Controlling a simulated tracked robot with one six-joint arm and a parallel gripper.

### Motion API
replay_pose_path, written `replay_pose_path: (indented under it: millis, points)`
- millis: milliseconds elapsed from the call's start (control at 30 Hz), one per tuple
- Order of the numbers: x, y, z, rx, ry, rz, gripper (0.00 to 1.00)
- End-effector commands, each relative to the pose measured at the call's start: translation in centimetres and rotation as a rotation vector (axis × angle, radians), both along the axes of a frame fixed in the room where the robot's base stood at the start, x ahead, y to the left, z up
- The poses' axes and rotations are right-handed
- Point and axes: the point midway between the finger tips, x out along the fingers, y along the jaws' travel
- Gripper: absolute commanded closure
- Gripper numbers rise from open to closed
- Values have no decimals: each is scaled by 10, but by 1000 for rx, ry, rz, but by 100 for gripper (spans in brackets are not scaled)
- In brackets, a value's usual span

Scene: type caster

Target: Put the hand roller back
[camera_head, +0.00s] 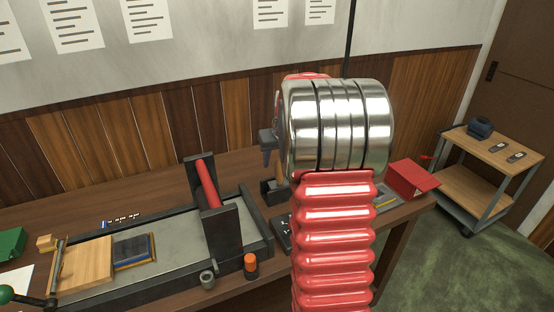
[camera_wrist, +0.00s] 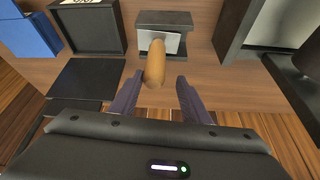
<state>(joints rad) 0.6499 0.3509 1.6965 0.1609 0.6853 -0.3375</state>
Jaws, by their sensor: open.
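The hand roller's wooden handle (camera_wrist: 155,66) stands up toward my gripper in the wrist view. Its far end meets a dark stand (camera_wrist: 164,20) with a pale grey face; the roller part itself is not clear to see. My gripper (camera_wrist: 157,92) is open, its two dark fingers on either side of the handle's near end, with gaps at both sides. In the head view my gripper (camera_head: 267,147) shows only partly, left of my wrist, above the back of the bench. A bit of the handle (camera_head: 281,168) shows below it, by the dark stand (camera_head: 270,194).
The press (camera_head: 223,232) with a red roller stands left of the stand. A dark box (camera_wrist: 92,28) with a white label and a flat dark slab (camera_wrist: 87,80) lie close by in the wrist view. A red box (camera_head: 412,178) sits at the bench's right end; a cart (camera_head: 490,150) stands beyond.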

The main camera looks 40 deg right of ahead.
Motion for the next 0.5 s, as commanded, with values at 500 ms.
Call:
replay_pose_path:
  millis: [500]
  points:
    - [-19,8,50,-3,-3,0,57]
